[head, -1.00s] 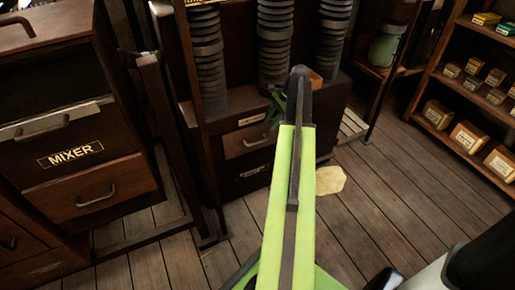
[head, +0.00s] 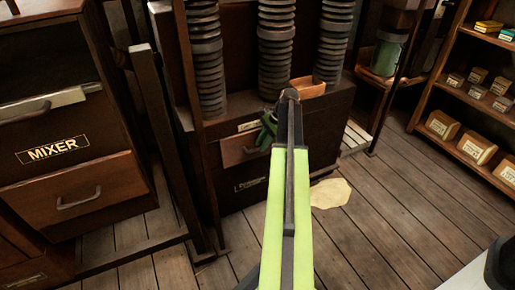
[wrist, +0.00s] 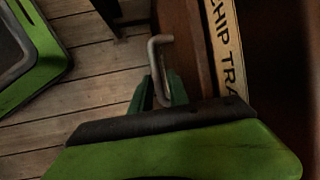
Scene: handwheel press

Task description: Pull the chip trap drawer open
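The chip trap drawer (head: 236,152) is a brown wooden front low in the dark cabinet. Its pale label (head: 249,126) is above it, and part of the lettering reads large in the wrist view (wrist: 225,45). The drawer's bent metal handle (wrist: 161,42) stands out from the front in the wrist view. My gripper (head: 267,130) is at the drawer front, partly hidden by my arm in the head view. In the wrist view my green fingers (wrist: 160,88) are apart, one on each side of the handle's near end. The drawer looks closed.
The mixer cabinet (head: 70,170) with its handled drawer stands at the left. A dark upright post (head: 160,130) is between it and the press cabinet. Ribbed columns (head: 275,45) rise above. A pale patch (head: 329,194) lies on the open wooden floor. Shelves with boxes (head: 475,148) are at right.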

